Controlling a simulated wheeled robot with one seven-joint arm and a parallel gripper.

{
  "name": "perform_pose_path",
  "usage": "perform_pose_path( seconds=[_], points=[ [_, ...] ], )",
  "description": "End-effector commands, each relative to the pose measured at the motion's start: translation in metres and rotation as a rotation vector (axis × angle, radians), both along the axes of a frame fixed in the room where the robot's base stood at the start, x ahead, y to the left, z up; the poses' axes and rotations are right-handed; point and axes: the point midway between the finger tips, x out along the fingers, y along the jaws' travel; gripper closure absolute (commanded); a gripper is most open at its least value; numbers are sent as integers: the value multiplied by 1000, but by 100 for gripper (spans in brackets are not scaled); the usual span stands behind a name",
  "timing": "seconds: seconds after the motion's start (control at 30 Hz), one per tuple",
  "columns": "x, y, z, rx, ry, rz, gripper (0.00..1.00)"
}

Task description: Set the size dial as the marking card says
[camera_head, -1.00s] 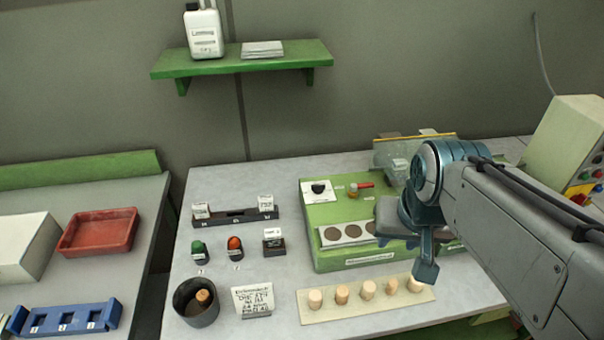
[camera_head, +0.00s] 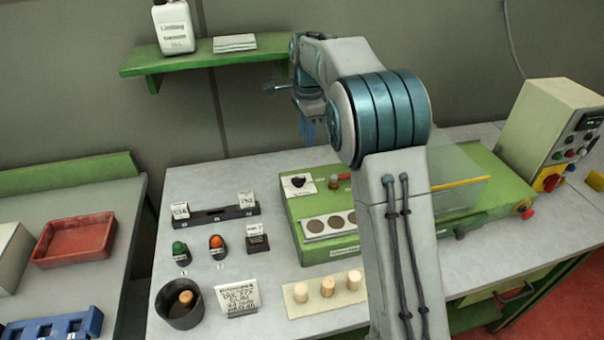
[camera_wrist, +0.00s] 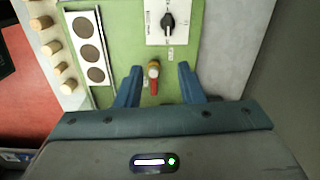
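The dial (camera_head: 299,183) has a black knob on a white plate at the back left of the green machine (camera_head: 300,207). In the wrist view the dial knob (camera_wrist: 168,20) is near the top edge, beyond my fingertips. A handwritten white card (camera_head: 238,298) stands at the table's front; its writing is too blurred to read surely. My gripper (camera_head: 308,128) is raised above the back of the machine. In the wrist view my gripper (camera_wrist: 160,67) is open and empty, its blue fingers on either side of a red-handled lever (camera_wrist: 153,78); I cannot tell the height between them.
Cork stoppers (camera_head: 328,286) stand on a board in front of the machine. A dark pot (camera_head: 180,304), green and orange stamps (camera_head: 217,246) and a black rack (camera_head: 215,216) are at left. A green shelf (camera_head: 200,62) hangs behind. A control box (camera_head: 560,125) stands right.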

Motion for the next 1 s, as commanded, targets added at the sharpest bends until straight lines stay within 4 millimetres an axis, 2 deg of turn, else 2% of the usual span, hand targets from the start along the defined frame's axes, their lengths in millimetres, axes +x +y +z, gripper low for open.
perform_pose_path(
  seconds=[0.13, 0.37, 0.8, 1.0],
  points=[
    [14, 11, -13, -7, 15, -66, 65],
    [17, 13, -32, -11, 22, -89, 65],
    [17, 13, -120, -11, 22, -87, 65],
    [17, 13, -146, -11, 20, -86, 65]
  ],
)
